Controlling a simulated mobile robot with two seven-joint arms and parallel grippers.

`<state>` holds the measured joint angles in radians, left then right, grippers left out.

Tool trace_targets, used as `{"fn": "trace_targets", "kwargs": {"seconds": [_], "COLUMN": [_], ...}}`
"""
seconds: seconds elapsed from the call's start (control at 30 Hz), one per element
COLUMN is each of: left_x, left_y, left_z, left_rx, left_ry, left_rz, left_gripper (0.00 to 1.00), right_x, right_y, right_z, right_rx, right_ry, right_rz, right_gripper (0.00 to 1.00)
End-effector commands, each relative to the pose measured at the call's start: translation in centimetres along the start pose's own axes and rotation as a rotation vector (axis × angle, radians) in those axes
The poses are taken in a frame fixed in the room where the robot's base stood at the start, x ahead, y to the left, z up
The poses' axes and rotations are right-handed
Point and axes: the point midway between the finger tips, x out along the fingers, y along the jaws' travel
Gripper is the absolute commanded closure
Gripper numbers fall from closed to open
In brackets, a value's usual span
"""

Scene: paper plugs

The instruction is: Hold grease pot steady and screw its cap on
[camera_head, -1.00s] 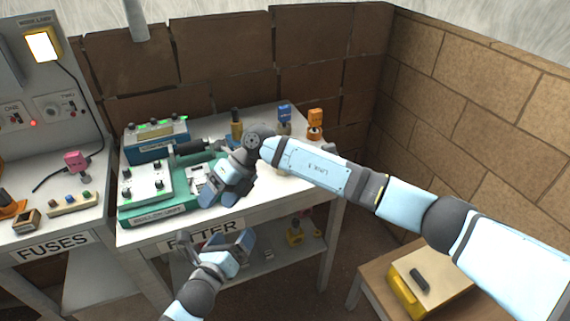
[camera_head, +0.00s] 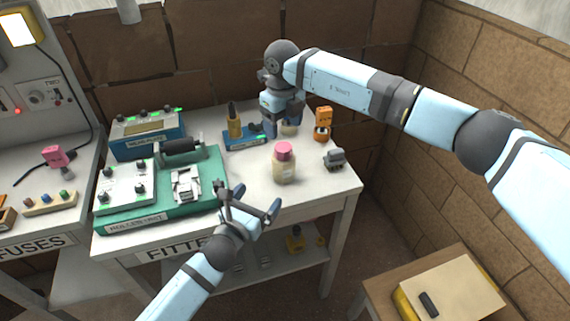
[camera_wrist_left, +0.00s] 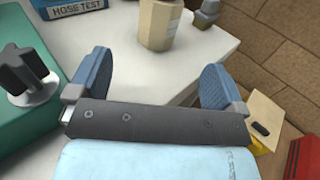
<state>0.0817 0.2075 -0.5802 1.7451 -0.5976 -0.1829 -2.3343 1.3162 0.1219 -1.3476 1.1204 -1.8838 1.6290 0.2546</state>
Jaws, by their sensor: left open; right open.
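The grease pot (camera_head: 284,173), a cream jar with a label, stands upright near the front right of the white table. A pink cap (camera_head: 284,149) sits on top of it; I cannot tell how tight it is. My left gripper (camera_head: 248,201) is open and empty at the table's front edge, left of and in front of the pot, apart from it. In the left wrist view the pot's lower part (camera_wrist_left: 160,24) shows beyond the open fingers (camera_wrist_left: 158,82). My right gripper (camera_head: 282,112) is open at the back of the table, behind the pot, beside a pale object partly hidden by it.
A green machine (camera_head: 160,208) fills the table's left half, with a blue meter box (camera_head: 148,140) behind it. A blue hose-test block (camera_head: 243,137), an orange item (camera_head: 323,122) and a grey fitting (camera_head: 334,158) stand around the pot.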

Motion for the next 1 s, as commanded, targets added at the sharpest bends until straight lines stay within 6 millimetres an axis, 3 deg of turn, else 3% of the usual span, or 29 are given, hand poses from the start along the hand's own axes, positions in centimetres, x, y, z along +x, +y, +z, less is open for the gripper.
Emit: {"fn": "trace_targets", "kwargs": {"seconds": [0.27, 0.8, 1.0], "left_x": [0.8, 10.5, 13.0], "left_y": [0.0, 0.0, 0.1], "left_z": [0.0, 0.1, 0.1], "left_rx": [-0.002, -0.003, -0.003], "left_ry": [-0.001, -0.001, 0.000], "left_rz": [0.001, 0.001, 0.001], "left_gripper": [0.03, 0.03, 0.03], "right_x": [0.0, 0.0, 0.0], "right_y": [0.0, 0.0, 0.0], "right_z": [0.0, 0.0, 0.0], "right_rx": [0.000, -0.001, 0.000], "right_ry": [0.000, 0.000, 0.000], "right_rz": [0.002, 0.002, 0.002], "right_gripper": [0.30, 0.30, 0.30]}}
